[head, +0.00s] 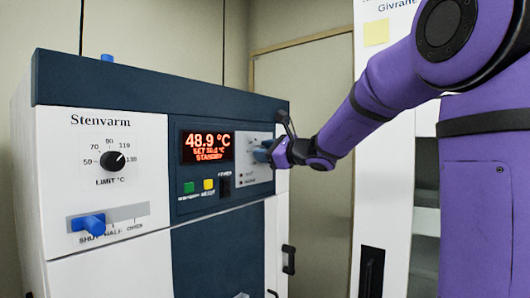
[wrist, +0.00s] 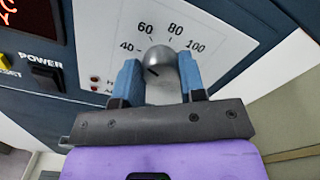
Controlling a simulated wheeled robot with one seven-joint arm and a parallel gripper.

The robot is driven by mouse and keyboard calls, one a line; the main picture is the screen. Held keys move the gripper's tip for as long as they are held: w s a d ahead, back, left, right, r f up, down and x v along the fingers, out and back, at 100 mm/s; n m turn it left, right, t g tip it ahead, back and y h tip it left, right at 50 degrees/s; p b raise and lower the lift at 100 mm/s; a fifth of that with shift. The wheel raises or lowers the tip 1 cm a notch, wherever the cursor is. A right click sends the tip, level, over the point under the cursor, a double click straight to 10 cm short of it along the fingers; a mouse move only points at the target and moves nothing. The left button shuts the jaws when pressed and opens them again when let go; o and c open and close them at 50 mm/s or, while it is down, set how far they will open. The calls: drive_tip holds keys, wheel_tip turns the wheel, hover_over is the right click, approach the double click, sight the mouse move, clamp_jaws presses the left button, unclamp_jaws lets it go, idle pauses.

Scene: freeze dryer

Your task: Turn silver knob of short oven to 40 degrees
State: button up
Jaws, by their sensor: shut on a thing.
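The short oven (head: 110,75) is a white and dark blue cabinet marked Stenvarm. In the wrist view, its silver knob (wrist: 160,58) sits on a white dial plate (wrist: 240,25) marked 40, 60, 80 and 100. My gripper (wrist: 160,66) has its two blue fingers on either side of the knob, shut on it. A short dark mark shows on the knob, slanting roughly toward the 40 side. In the head view my gripper (head: 263,153) is at the panel and hides the knob. The display (head: 207,146) reads 48.9 °C, with a small set line near 38 and STANDBY.
A black limit knob (head: 113,161) and a blue slider (head: 87,224) are on the oven's left front. Green (head: 189,188) and yellow (head: 208,184) buttons and a black power switch (head: 225,186) lie below the display. A white cabinet marked Givrane (head: 382,180) stands at the right.

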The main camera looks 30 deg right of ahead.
drive_tip(key=shift+n, duration=2.2)
drive_tip(key=o, duration=0.9)
drive_tip(key=v, duration=1)
drive_tip(key=shift+s+d+f, duration=0.1)
drive_tip(key=shift+s, duration=0.25)
